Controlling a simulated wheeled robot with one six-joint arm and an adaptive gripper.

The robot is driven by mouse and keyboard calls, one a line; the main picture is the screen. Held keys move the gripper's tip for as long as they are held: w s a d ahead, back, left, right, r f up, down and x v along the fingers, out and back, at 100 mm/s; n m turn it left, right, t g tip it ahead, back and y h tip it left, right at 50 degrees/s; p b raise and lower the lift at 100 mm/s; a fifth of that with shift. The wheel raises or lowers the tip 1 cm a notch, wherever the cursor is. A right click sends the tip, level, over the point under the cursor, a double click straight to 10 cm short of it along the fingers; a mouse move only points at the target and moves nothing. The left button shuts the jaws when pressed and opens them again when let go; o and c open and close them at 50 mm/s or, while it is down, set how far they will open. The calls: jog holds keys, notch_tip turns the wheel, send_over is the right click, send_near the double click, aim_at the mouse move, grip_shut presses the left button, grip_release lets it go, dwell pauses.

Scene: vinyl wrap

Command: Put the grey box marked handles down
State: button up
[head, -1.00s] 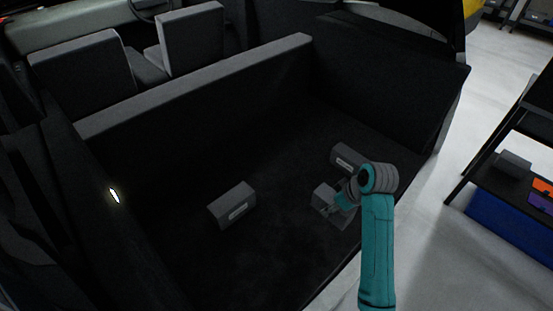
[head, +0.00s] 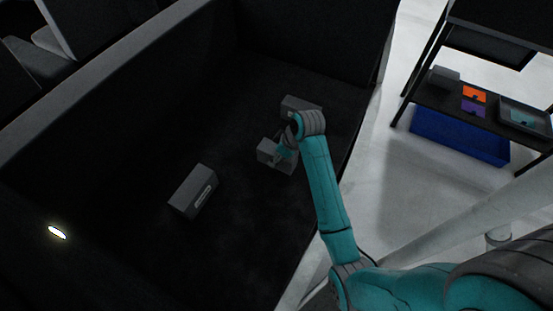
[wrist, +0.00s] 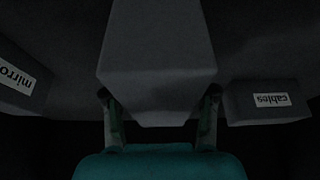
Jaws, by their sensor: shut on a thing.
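My gripper (head: 283,150) is shut on a grey box (head: 267,152) low over the dark cargo floor of a vehicle. In the wrist view the held grey box (wrist: 156,60) fills the middle, with a gripper finger on each side. No label shows on it there, so I cannot read its marking. I cannot tell whether its underside touches the floor. In the wrist view a box marked "cables" (wrist: 268,112) is to the right and a box whose label starts "mirro" (wrist: 12,88) is to the left, both apart from it.
In the head view one grey box (head: 193,190) lies left of the held one and another (head: 300,102) is just behind it, partly hidden by my arm. Bare cargo floor (head: 235,235) is in front. A shelf rack (head: 440,97) with bins stands at the right.

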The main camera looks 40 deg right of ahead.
jog(key=shift+f, duration=1.6)
jog(key=shift+f, duration=0.1)
jog(key=o, duration=1.5)
jog(key=v, duration=1.2)
